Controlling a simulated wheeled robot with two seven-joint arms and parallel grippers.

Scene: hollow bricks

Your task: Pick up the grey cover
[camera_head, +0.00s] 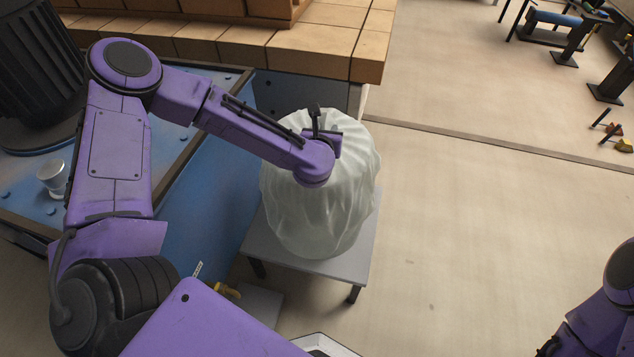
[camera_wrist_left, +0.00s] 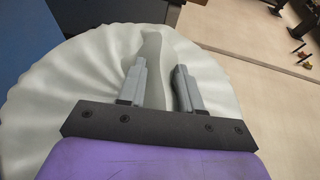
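The grey cover (camera_head: 335,215) is a pale, pleated, rounded cloth shape standing on a small grey table (camera_head: 262,250). My left gripper (camera_head: 318,125) is at its top, coming in from the left. In the left wrist view the cover (camera_wrist_left: 60,85) spreads around the gripper, and a raised fold stands between the two grey fingers (camera_wrist_left: 160,85). The fold fills the narrow gap, and the fingers look closed on it. What is under the cover is hidden. My right arm shows only in part at the lower right, and its gripper is out of view.
A blue workbench (camera_head: 215,190) with a dark edge stands left of the cover, with a small metal cup (camera_head: 52,178) and a black ribbed bin (camera_head: 38,75) on it. Tan brick steps (camera_head: 320,48) rise behind. The floor (camera_head: 490,240) to the right is clear.

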